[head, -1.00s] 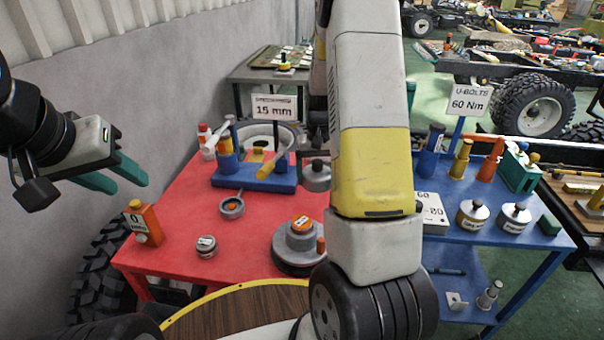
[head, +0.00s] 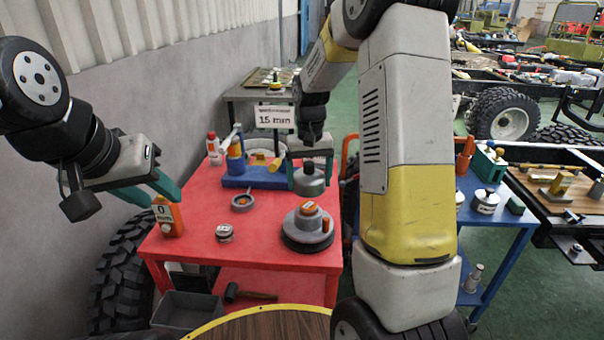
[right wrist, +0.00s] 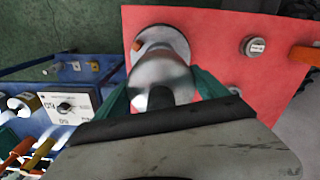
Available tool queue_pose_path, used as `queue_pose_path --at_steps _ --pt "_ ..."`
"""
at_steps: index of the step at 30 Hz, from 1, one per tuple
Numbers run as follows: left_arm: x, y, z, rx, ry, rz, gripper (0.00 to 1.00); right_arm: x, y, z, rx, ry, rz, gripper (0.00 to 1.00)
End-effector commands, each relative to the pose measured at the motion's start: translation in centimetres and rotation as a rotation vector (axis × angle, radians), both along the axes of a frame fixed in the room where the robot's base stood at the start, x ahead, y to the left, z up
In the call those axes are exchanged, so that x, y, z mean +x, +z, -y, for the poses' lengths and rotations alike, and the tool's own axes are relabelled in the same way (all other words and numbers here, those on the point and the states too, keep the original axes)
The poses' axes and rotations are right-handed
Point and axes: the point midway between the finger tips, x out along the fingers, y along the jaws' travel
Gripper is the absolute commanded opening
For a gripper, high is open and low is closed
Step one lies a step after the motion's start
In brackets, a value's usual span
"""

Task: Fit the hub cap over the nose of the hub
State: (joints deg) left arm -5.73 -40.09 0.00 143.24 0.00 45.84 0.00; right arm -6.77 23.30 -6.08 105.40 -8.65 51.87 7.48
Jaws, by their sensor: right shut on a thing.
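The hub (head: 308,240) is a dark, stepped round part on the front right of the red table, with an orange-topped nose and an orange peg at its side. The hub cap (head: 310,184) is a grey metal dome with a dark knob, behind the hub. My right gripper (head: 311,166) is shut on the cap from above; its green fingers flank the shiny cap (right wrist: 158,72) in the right wrist view. The cap hides most of what lies behind it there. Whether it clears the table is unclear. My left gripper (head: 160,193) is open and empty near the table's left edge.
A small labelled tin (head: 224,232) and a grey ring (head: 243,202) lie left of the hub. A blue rack (head: 250,180) stands behind. A blue table (head: 515,222) is at the right.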

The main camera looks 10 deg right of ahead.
Motion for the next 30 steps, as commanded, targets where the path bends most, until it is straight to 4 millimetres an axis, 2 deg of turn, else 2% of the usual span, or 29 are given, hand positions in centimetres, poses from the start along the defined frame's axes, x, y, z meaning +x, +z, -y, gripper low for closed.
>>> queue_pose_path --at_steps 8,21,30 --pt "0.0 0.0 0.0 0.0 0.0 0.0 0.38 0.0 -0.4 0.0 0.0 0.002 -0.001 0.35" --pt "0.0 0.0 0.0 0.0 0.0 0.0 0.38 0.0 -4.3 0.0 -0.001 0.002 -0.002 0.35" --pt "0.0 0.0 0.0 0.0 0.0 0.0 0.38 0.0 -5.7 0.1 0.0 0.002 0.0 0.35"
